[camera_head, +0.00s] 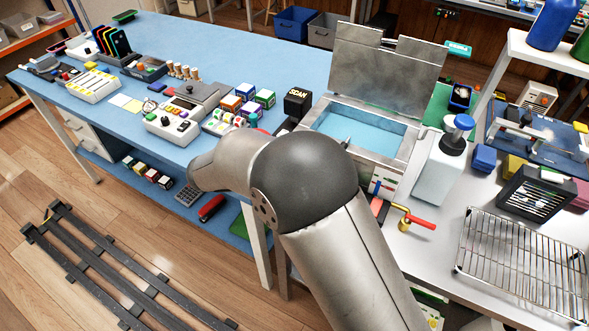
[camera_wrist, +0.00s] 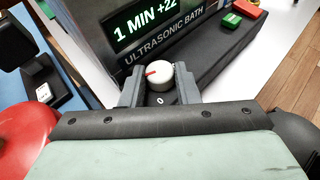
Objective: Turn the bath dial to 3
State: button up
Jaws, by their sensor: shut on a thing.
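The bath dial (camera_wrist: 160,76) is a white round knob with a red pointer mark in the wrist view. The mark points to the left in the picture. A "0" is printed on the dark panel just below it; I cannot see a 3. My gripper (camera_wrist: 159,84) is shut on the dial, one grey finger on each side. The ultrasonic bath's dark front (camera_wrist: 165,50) shows "1 MIN +22" in green. In the head view the bath (camera_head: 399,151) has its lid up and blue liquid inside. My arm hides the dial and gripper there.
Red and green buttons (camera_wrist: 243,8) sit on the ledge to the right of the display. A white pump bottle (camera_head: 440,172) stands right of the bath, with a red-handled tap (camera_head: 418,221) near it. A wire rack (camera_head: 525,262) lies further right. A black SCAN cube (camera_head: 297,102) stands to the left.

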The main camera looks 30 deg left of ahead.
jog(key=shift+w+a+r+m+g+h+p, duration=0.15)
jog(key=shift+m+g+h+p, duration=0.15)
jog(key=shift+m+g+h, duration=0.3)
jog(key=shift+m+h, duration=0.3)
jog(key=o, duration=1)
jog(key=shift+c, duration=0.2)
